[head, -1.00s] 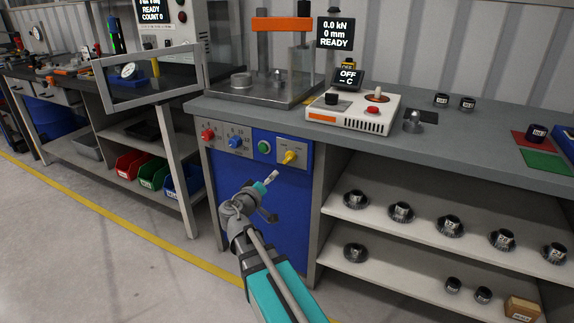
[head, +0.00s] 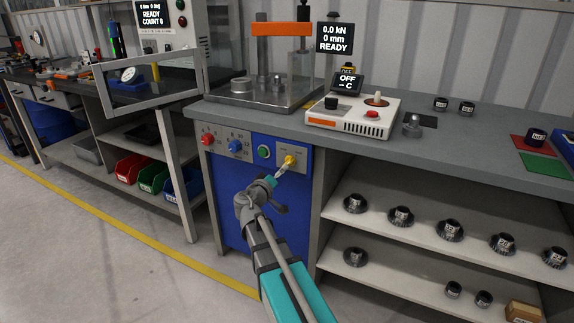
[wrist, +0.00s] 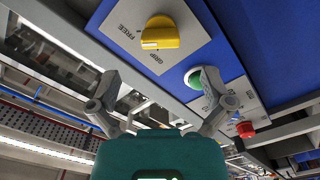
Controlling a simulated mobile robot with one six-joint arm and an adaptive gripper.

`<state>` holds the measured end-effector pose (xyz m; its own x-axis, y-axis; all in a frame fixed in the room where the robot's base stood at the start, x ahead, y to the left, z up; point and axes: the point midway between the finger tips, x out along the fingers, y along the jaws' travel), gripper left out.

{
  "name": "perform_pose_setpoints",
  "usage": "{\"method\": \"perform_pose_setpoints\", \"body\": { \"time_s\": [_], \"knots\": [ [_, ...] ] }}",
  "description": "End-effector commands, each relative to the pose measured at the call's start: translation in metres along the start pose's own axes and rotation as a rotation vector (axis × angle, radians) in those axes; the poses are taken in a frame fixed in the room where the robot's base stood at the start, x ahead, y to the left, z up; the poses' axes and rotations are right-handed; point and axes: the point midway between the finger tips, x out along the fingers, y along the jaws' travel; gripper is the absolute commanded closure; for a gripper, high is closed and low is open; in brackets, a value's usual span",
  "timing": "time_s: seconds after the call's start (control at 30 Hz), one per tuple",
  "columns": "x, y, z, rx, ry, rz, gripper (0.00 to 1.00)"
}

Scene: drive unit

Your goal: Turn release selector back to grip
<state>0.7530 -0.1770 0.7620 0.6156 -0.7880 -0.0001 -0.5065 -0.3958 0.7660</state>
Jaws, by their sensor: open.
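The release selector is a yellow knob (head: 290,160) on a pale plate on the blue front panel under the bench. In the wrist view the knob (wrist: 160,33) is above the space between my fingertips, with the label FREE to its left and GRIP just below it. Which label it points to I cannot tell for sure. My gripper (head: 279,174) is just below and left of the knob in the head view and partly covers its plate. In the wrist view my gripper (wrist: 160,82) is open and empty, its fingers apart from the knob.
A green button (head: 263,152) sits left of the selector; in the wrist view it is close to my right finger. Blue (head: 235,146) and red (head: 207,140) knobs are further left. The bench edge is above the panel, and open shelves (head: 400,235) are to the right.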

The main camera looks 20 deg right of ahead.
Motion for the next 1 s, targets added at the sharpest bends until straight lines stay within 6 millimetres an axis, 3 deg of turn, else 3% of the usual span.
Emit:
{"method": "perform_pose_setpoints", "body": {
  "time_s": [0.2,0.43,0.93,1.0],
  "knots": [
    [0.036,-0.001,-0.001,0.000,-0.001,0.001,0.00],
    [0.062,-0.001,-0.001,0.000,-0.001,0.000,0.00],
    [0.072,0.000,0.000,0.000,0.000,0.000,0.00],
    [0.071,0.000,0.000,0.000,0.000,0.000,0.09]
  ]
}}
